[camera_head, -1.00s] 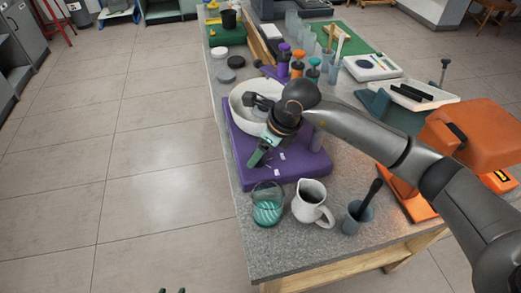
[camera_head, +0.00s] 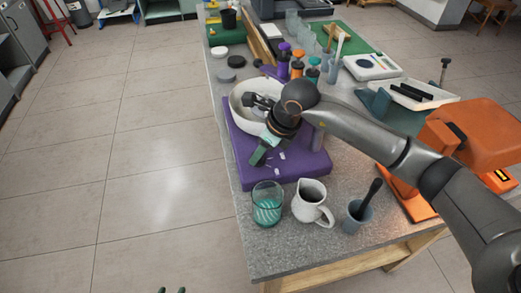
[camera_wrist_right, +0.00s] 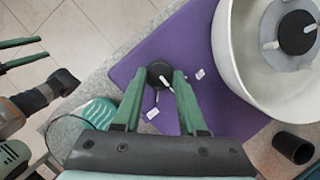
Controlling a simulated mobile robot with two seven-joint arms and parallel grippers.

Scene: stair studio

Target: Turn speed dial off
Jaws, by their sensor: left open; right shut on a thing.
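The speed dial (camera_wrist_right: 159,75) is a dark round knob with a white pointer on the purple base (camera_wrist_right: 128,68) of a potter's wheel. My right gripper (camera_wrist_right: 158,84) has its green fingers on either side of the knob, shut on it. In the head view my right gripper (camera_head: 258,158) reaches down to the front left part of the purple base (camera_head: 302,168), and hides the dial. White marks (camera_wrist_right: 200,74) lie beside the dial. My left gripper (camera_wrist_right: 22,54) is open and empty, away from the base over the floor; its green fingertips (camera_head: 172,290) show at the head view's bottom edge.
A white basin (camera_head: 238,104) around the wheel head stands behind the dial. A glass of teal-striped liquid (camera_head: 267,205), a white jug (camera_head: 308,204) and a grey cup with a dark handle (camera_head: 357,217) stand in front. An orange machine (camera_head: 480,135) is at right.

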